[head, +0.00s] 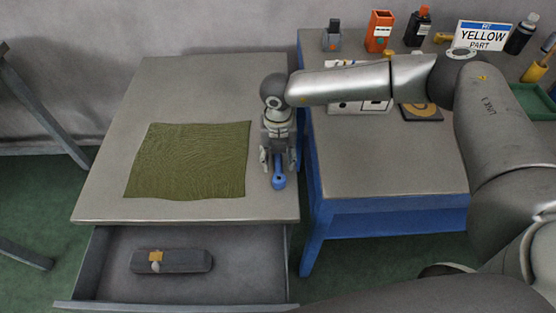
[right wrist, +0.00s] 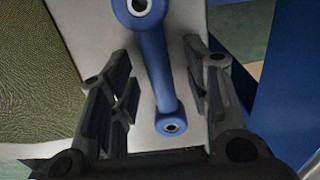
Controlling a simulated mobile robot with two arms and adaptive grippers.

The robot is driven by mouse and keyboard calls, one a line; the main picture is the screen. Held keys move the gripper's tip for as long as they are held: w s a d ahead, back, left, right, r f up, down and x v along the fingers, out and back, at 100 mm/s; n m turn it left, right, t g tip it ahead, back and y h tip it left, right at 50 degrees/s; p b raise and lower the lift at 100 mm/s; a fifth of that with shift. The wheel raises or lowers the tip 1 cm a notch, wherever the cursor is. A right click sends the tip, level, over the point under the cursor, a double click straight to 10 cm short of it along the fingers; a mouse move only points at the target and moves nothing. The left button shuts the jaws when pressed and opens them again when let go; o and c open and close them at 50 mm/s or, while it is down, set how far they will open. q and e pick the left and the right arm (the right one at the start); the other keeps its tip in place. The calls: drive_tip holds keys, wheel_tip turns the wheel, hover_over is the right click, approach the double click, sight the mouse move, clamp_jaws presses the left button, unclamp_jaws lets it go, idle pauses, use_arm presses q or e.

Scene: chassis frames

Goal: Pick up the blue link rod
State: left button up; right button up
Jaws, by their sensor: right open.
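The blue link rod (head: 279,181) lies on the grey table near its right edge. In the right wrist view the blue link rod (right wrist: 155,65) runs from top to bottom, with a larger ring end at the top and a smaller ring end lower down. My right gripper (head: 278,163) points down over the rod and hides part of it in the head view. In the right wrist view its open fingers (right wrist: 165,90) stand on either side of the rod, with gaps between. My left gripper is not in view.
A green cloth (head: 188,160) lies left of the rod. Below it an open drawer (head: 240,275) holds a dark block-like item (head: 185,262). A blue-framed table (head: 400,165) on the right carries bottles, a YELLOW PART sign (head: 480,36) and a green tray (head: 533,101).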

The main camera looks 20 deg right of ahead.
clamp_jaws()
drive_tip(key=shift+r, duration=0.15)
